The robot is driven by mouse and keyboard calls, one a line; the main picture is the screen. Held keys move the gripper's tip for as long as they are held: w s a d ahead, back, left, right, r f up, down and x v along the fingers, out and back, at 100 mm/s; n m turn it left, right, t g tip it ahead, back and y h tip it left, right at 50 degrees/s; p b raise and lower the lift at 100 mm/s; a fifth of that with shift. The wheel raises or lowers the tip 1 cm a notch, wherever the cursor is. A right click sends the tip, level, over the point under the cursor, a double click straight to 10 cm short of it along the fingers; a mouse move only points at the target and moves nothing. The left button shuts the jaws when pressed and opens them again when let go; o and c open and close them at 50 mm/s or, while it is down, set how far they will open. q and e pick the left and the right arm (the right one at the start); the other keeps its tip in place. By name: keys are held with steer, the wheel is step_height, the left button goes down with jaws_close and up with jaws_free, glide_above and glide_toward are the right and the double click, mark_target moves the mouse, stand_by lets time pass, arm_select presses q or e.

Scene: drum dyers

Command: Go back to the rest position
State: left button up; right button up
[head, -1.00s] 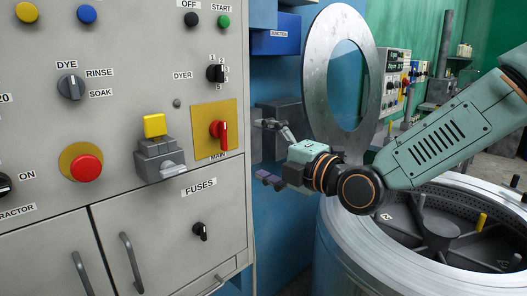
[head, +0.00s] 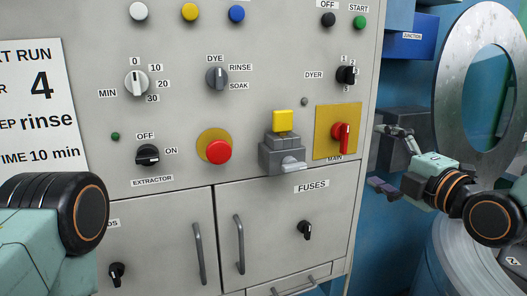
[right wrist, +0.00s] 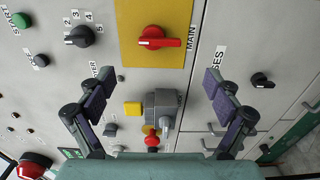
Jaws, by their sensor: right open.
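My right gripper (head: 385,160) is at the right in the head view, in front of the blue wall beside the grey control panel (head: 180,50). Its fingers are spread apart with nothing between them. In the right wrist view the open right gripper (right wrist: 160,95) faces the panel, with the red MAIN switch (right wrist: 155,40) beyond and above the fingers. A rounded black and green part of my left arm shows at the lower left of the head view. My left gripper is out of sight.
The panel carries a red push button (head: 218,151), a yellow-topped grey box (head: 282,150), the extractor knob (head: 148,155) and door handles (head: 238,245) that stick out. A steel ring lid (head: 455,110) stands behind my right arm. A run card (head: 38,120) is at the left.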

mark_target(345, 140)
steer(key=shift+x, duration=5.05)
